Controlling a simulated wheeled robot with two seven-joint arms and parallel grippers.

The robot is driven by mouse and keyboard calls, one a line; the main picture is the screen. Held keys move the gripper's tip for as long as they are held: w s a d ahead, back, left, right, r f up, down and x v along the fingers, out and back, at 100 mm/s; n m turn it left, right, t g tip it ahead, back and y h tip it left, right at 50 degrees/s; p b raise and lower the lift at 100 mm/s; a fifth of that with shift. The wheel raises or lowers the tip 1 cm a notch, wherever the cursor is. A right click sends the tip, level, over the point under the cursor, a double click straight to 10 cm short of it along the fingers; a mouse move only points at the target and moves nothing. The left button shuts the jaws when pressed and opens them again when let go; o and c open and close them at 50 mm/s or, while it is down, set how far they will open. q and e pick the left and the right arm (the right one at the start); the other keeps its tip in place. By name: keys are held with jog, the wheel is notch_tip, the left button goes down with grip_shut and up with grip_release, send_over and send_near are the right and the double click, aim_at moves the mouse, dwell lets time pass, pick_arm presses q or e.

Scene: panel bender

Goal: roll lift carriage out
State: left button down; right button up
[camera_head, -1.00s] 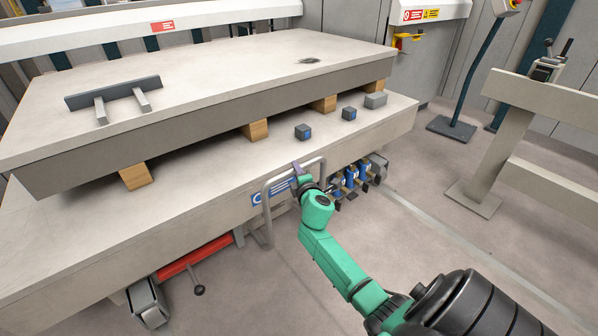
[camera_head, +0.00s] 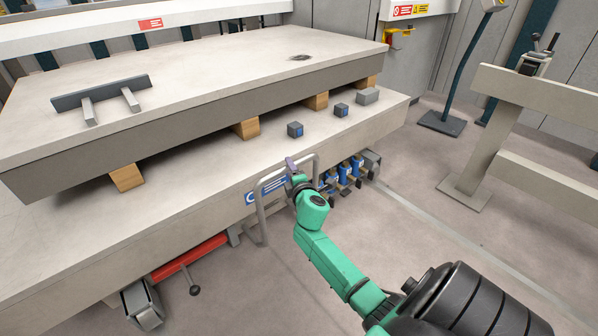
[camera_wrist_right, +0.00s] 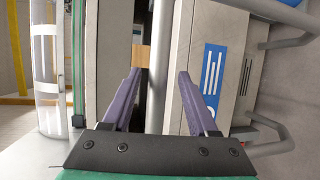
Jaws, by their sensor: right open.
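The lift carriage (camera_head: 215,195) is a long pale grey slab on wheels. A grey tubular handle (camera_head: 262,215) stands at its front side beside a blue sign. A thick grey plate (camera_head: 190,112) rests above the carriage on wooden blocks. My right gripper (camera_head: 290,165) is near the top of the handle in the head view. My left gripper is out of view.
A red cylinder (camera_head: 190,258) and a caster wheel (camera_head: 142,305) show under the carriage. Several blue-and-grey fittings (camera_head: 345,173) are right of the handle. A beige frame (camera_head: 480,150) and a dark pedestal foot (camera_head: 442,122) stand at right. Floor in front is clear.

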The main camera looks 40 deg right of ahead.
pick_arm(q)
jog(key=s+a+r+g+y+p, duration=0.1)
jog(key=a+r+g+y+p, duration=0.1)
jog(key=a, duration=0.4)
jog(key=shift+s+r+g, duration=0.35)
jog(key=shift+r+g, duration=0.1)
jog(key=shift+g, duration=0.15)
pick_arm(e)
jog(key=v, duration=1.3)
jog(key=shift+s+r, duration=0.2)
jog(key=shift+r, duration=0.05)
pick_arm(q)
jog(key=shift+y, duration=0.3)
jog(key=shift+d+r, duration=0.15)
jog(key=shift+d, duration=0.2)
